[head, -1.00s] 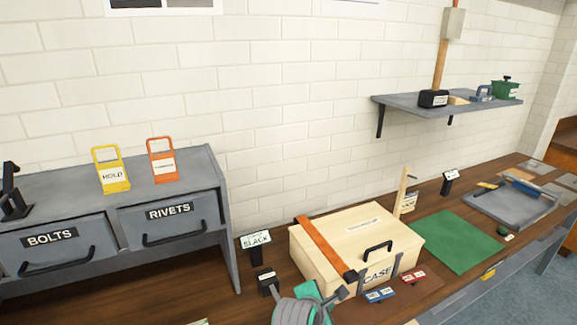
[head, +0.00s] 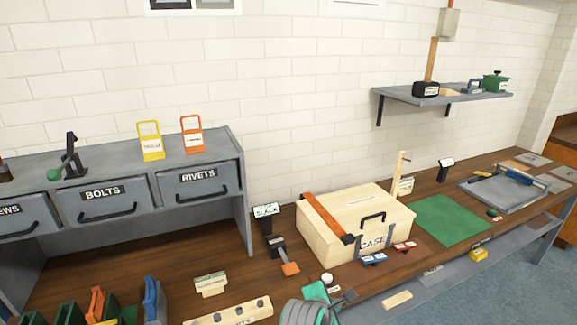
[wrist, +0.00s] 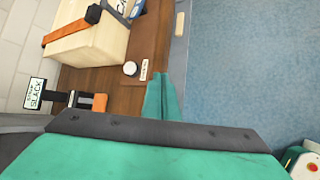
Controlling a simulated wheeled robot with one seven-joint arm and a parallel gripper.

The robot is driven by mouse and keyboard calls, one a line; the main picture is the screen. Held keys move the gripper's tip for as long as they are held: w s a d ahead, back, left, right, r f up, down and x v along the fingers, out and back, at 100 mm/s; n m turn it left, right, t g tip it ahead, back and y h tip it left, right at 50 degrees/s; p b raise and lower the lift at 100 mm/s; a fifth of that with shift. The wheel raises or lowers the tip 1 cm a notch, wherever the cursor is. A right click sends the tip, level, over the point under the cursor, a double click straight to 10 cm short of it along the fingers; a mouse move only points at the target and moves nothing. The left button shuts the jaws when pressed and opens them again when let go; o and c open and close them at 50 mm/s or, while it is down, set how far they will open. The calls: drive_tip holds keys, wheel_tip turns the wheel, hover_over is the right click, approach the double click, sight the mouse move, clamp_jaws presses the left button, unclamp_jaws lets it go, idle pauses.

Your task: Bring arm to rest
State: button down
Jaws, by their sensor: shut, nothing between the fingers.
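My gripper (wrist: 160,92) is shut and empty, its teal fingers together in the wrist view. In the head view my gripper (head: 318,291) shows at the bottom edge, partly cut off, in front of the wooden case. The fingertips are hard to make out there. The pale wooden case (head: 322,234) stands closed on the bench, with an orange strap over its lid and a black handle. It also shows tilted in the wrist view (wrist: 98,42), apart from the fingers.
A drawer cabinet (head: 243,205) stands left.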

drive_tip(key=s+a+f+m+t+y, duration=0.1)
drive_tip(key=s+a+f+m+t, duration=0.2)
drive_tip(key=s+f, duration=0.55)
drive_tip(key=s+a+f+m+t+y, duration=0.1)
drive_tip(key=s+a+f+m+y, duration=0.1)
drive_tip(key=s+a+f+m, duration=0.4)
drive_tip(key=s+a+r+m+t, duration=0.1)
drive_tip(key=s+r+m, duration=0.1)
drive_tip(key=s, duration=0.6)
drive_tip(key=s+a+r+m+t+y, duration=0.1)
drive_tip(key=s+r+m, duration=0.1)
drive_tip(key=s+m, duration=0.3)
drive_tip(key=s+a+r+m+t, duration=0.1)
drive_tip(key=s+m, duration=0.3)
drive_tip(key=s, duration=0.8)
drive_tip(key=shift+s+a+r+t+y, duration=0.15)
drive_tip(key=shift+r+t+y, duration=0.2)
drive_tip(key=shift+r, duration=0.45)
